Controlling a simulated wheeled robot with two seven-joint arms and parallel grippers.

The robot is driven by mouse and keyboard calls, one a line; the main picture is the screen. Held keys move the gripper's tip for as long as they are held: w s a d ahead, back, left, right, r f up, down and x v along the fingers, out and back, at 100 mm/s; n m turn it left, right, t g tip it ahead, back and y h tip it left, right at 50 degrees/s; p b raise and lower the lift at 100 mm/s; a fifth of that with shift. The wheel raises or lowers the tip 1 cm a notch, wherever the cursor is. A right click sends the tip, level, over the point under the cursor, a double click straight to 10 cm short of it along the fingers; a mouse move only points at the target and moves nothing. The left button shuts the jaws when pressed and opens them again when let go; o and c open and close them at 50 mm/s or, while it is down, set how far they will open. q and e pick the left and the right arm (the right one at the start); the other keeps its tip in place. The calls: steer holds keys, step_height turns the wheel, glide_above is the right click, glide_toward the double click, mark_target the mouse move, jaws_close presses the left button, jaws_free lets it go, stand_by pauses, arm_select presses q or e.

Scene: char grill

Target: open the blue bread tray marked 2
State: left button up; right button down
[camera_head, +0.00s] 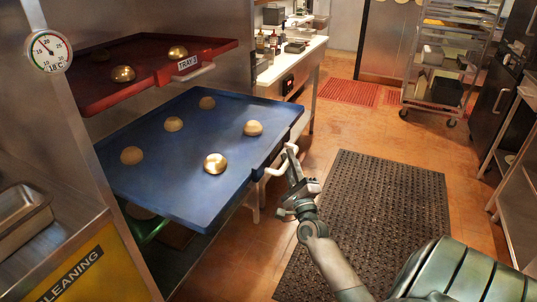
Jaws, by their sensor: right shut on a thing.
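The blue bread tray (190,190) sticks well out of the rack at the left centre, with several round bread rolls on it, one of them shiny gold (215,163). Its white handle (273,171) is on the right-hand front edge. My right gripper (289,158) is at that handle and shut on it. The tray's number label is not readable from here. My left gripper is not in view.
A red tray (130,84) labelled TRAY 3 juts out above the blue one. A green tray (146,228) shows below it. A black mat (385,205) covers open floor to the right. A wheeled rack (450,60) stands at the back right.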

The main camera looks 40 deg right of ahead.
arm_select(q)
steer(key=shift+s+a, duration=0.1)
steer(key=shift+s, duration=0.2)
arm_select(e)
steer(key=s+d, duration=0.2)
steer(key=s, duration=0.3)
steer(key=shift+s+d, duration=0.15)
steer(key=shift+s, duration=0.2)
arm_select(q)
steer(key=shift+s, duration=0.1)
arm_select(e)
steer(key=shift+f, duration=0.1)
steer(key=c, duration=2)
jaws_free()
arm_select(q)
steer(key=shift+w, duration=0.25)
